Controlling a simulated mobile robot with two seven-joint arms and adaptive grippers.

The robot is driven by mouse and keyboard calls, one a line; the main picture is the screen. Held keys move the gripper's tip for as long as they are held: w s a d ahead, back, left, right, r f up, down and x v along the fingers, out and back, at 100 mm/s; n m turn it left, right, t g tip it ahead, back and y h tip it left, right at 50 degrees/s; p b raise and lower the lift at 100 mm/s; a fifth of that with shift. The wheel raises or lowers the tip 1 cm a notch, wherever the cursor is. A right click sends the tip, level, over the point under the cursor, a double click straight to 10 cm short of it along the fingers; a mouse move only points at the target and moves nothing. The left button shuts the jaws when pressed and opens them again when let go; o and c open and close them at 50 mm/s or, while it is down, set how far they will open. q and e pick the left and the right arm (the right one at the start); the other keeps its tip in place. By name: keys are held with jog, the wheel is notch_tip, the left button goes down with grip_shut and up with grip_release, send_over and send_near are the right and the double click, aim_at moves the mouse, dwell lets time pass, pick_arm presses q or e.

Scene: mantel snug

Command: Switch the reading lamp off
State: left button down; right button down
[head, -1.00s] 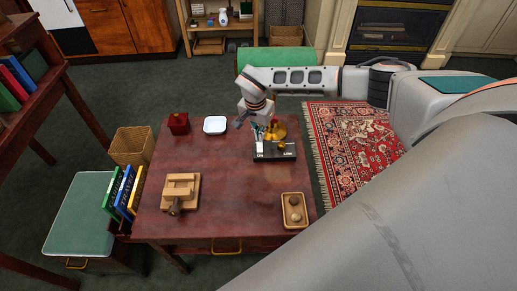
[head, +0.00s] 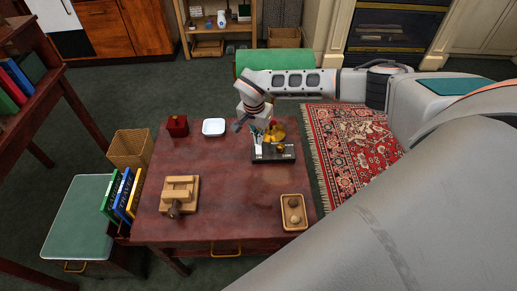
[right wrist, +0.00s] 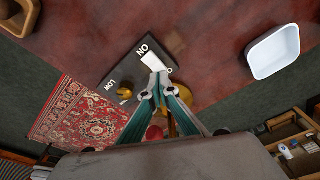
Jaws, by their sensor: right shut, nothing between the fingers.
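A black base (head: 273,157) stands near the right edge of the red-brown table, with brass parts (head: 278,133) at its back. In the right wrist view its top carries a white switch plate (right wrist: 153,60), a brass knob (right wrist: 124,91) and the labels "ON" and "LOW". I cannot tell whether a light is lit. My right gripper (right wrist: 156,93) is shut and empty, its fingertips at the near end of the white plate; contact is unclear. It also shows in the head view (head: 258,138) over the base's left end. My left gripper is out of view.
On the table (head: 235,215) are a white dish (head: 213,127), a red box (head: 177,126), a wooden block piece (head: 180,190) and a wooden tray (head: 294,225) with round items. Books (head: 122,192) stand at the left. The table's middle is clear.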

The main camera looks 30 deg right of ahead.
aim_at(258, 146)
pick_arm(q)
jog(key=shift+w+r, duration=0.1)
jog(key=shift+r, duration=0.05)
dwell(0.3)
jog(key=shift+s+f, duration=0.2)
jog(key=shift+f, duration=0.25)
pick_arm(e)
jog(key=shift+f, duration=0.6)
